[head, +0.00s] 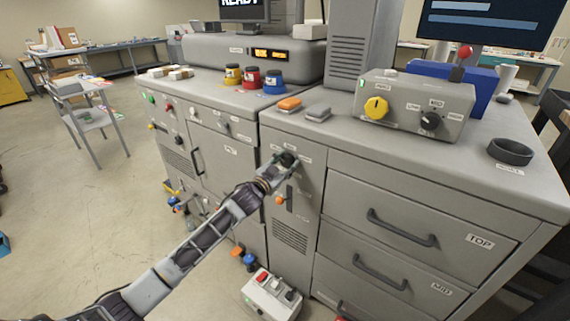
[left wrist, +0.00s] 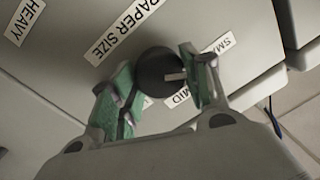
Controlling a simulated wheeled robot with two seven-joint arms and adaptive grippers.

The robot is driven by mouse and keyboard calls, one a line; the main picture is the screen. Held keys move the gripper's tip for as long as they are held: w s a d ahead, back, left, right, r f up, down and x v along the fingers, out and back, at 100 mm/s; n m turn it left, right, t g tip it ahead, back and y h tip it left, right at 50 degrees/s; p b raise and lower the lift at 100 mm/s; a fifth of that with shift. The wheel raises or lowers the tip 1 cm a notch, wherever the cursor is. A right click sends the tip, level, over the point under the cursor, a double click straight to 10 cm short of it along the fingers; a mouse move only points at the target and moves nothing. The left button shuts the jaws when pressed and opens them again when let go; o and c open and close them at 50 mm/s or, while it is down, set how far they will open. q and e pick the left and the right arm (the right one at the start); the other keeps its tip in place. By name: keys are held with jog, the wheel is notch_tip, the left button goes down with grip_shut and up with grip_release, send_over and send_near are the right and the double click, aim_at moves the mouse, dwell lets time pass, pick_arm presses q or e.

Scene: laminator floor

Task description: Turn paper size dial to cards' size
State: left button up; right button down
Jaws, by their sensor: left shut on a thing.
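The paper size dial is a round black knob (left wrist: 161,73) on a grey cabinet front, beside a "PAPER SIZE" label (left wrist: 124,31). A white mark on the knob points right in the left wrist view, toward the side where the partly hidden "SM..." label (left wrist: 222,44) and "MID" label (left wrist: 180,97) sit. I cannot tell exactly which it lines up with. My left gripper (left wrist: 158,64) has its green-padded fingers on either side of the knob and is shut on it. The head view also shows the dial (head: 288,158) at the gripper's tip. My right gripper is not in view.
An orange slider (head: 279,200) sits just below the dial. Drawers marked "TOP" (head: 479,241) and "MID" (head: 441,290) lie to the right. A grey control box with a yellow knob (head: 376,108) stands on the counter. A button box (head: 271,296) is below. Open floor lies left.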

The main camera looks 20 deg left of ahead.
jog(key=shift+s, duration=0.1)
pick_arm(q)
jog(key=shift+m+p, duration=0.4)
jog(key=shift+m, duration=0.8)
jog(key=m, duration=0.2)
jog(key=shift+f+m, duration=0.15)
jog(key=shift+m, duration=0.15)
jog(key=m, duration=0.3)
jog(key=shift+h+p, duration=0.35)
jog(key=shift+h, duration=0.05)
jog(key=shift+f+m+t, duration=0.1)
jog(key=shift+m+t, duration=0.2)
jog(key=shift+m, duration=1.7)
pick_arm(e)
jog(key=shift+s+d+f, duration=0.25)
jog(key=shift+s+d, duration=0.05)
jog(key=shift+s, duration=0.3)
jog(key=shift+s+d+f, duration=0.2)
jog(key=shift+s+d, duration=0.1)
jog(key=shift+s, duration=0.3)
pick_arm(q)
jog(key=shift+f, duration=0.1)
